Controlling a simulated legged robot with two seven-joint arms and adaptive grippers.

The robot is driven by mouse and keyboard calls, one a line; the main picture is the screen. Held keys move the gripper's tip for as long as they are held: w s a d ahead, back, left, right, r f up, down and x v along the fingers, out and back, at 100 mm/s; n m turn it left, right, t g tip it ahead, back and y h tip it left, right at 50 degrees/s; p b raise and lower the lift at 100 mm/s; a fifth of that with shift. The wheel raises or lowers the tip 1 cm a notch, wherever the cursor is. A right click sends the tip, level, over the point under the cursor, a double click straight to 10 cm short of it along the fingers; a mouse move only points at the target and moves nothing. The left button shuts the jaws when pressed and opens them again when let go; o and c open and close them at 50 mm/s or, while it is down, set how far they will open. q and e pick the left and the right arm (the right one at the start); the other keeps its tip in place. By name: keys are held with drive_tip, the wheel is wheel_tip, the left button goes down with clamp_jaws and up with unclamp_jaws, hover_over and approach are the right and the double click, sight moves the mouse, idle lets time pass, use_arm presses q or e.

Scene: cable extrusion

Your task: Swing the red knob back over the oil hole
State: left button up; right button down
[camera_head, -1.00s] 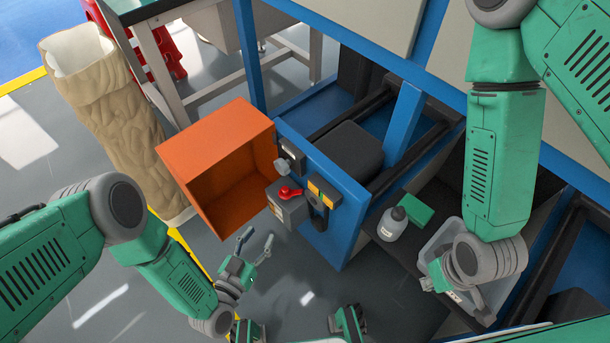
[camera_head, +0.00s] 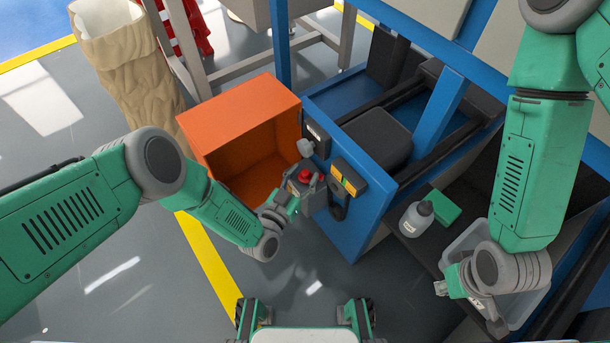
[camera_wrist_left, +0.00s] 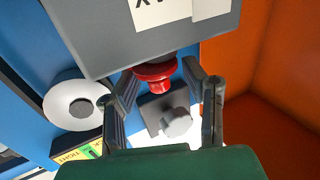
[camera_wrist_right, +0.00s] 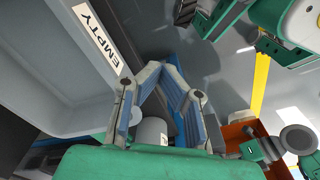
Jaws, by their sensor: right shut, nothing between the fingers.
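The red knob (camera_head: 304,175) is on the grey box (camera_head: 293,188) at the front of the blue machine. My left gripper (camera_head: 298,187) is at it. In the left wrist view the red knob (camera_wrist_left: 154,76) lies between the open fingers of my left gripper (camera_wrist_left: 160,78), with the lettered grey box (camera_wrist_left: 110,35) behind it. I cannot tell whether a finger touches the knob. The oil hole cannot be made out. My right gripper (camera_wrist_right: 161,72) is shut and empty, near the bin labelled EMPTY (camera_wrist_right: 60,85), far from the knob.
An open orange box (camera_head: 240,115) stands left of the knob. A grey round knob (camera_head: 305,148) and a yellow-labelled switch block (camera_head: 348,177) are close by. A white bottle (camera_head: 416,218) and a green block (camera_head: 443,206) sit to the right. The floor in front is clear.

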use_arm(q)
drive_tip(key=shift+w+d, duration=0.2)
drive_tip(key=shift+w, duration=0.05)
clamp_jaws()
drive_tip(key=shift+w+f+m+g+h+b, duration=0.1)
drive_tip(key=shift+w+m+g+h+b, duration=0.25)
drive_tip(key=shift+m+g+h+b, duration=0.5)
drive_tip(key=shift+w+m+g+h+b, duration=0.15)
drive_tip(key=shift+m+g+h+b, duration=0.25)
drive_tip(key=shift+h, duration=0.35)
unclamp_jaws()
